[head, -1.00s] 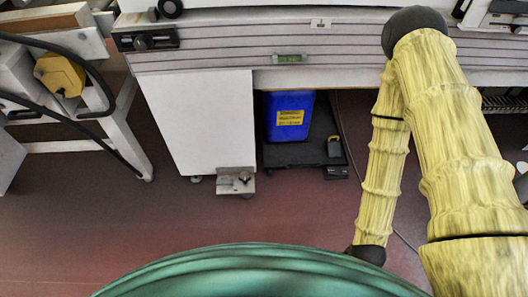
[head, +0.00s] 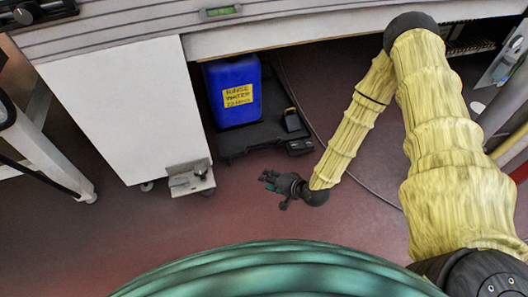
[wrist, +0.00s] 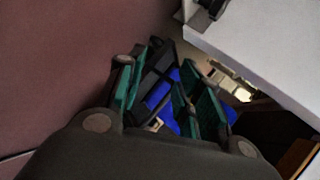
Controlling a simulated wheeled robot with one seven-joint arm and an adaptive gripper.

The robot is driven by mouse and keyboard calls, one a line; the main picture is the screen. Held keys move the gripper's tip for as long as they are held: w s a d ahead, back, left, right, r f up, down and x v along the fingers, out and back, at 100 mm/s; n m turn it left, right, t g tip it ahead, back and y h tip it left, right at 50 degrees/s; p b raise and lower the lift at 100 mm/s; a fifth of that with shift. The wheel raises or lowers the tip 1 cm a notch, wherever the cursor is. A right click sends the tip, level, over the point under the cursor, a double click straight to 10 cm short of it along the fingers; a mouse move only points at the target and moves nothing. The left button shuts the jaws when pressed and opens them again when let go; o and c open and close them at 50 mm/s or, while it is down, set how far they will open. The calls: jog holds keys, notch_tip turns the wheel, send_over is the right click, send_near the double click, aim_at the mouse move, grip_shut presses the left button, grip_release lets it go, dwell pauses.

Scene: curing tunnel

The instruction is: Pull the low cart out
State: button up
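The low cart (head: 237,146) is a flat black platform, partly under the bench beside a white cabinet. A blue container with a yellow label (head: 233,92) stands on it. A small black and yellow piece (head: 292,120) rises at its front right corner. My gripper (head: 271,188) is low over the floor, just in front of the cart's near edge, apart from it in the head view. In the wrist view my gripper's green-padded fingers (wrist: 166,86) are spread, with part of the blue container (wrist: 160,96) showing between them. The cart's far end is hidden under the bench.
The white cabinet (head: 125,110) with a metal bracket foot (head: 191,179) stands left of the cart. The bench edge (head: 300,35) overhangs it. A thin cable (head: 322,140) runs over the floor to the right. A white frame leg (head: 48,160) stands far left. Floor in front is clear.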

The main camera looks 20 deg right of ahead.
aim_at(264, 143)
jog(key=w+d+f+m+t+y+b, duration=0.1)
jog(key=w+d+m+t+b, duration=0.4)
jog(key=w+d, duration=0.45)
jog(key=shift+n, duration=0.3)
jog(key=shift+a+r+b+x, duration=0.15)
jog(key=shift+b+x, duration=0.8)
jog(key=shift+x, duration=1.1)
jog(key=shift+a+b+x, duration=0.2)
jog(key=shift+b+x, duration=0.8)
jog(key=shift+x, duration=1.05)
jog(key=shift+a+r+b+x, duration=0.15)
jog(key=shift+b+x, duration=0.8)
jog(key=shift+x, duration=1.15)
jog(key=shift+s+f, duration=0.1)
jog(key=shift+s, duration=0.1)
grip_shut()
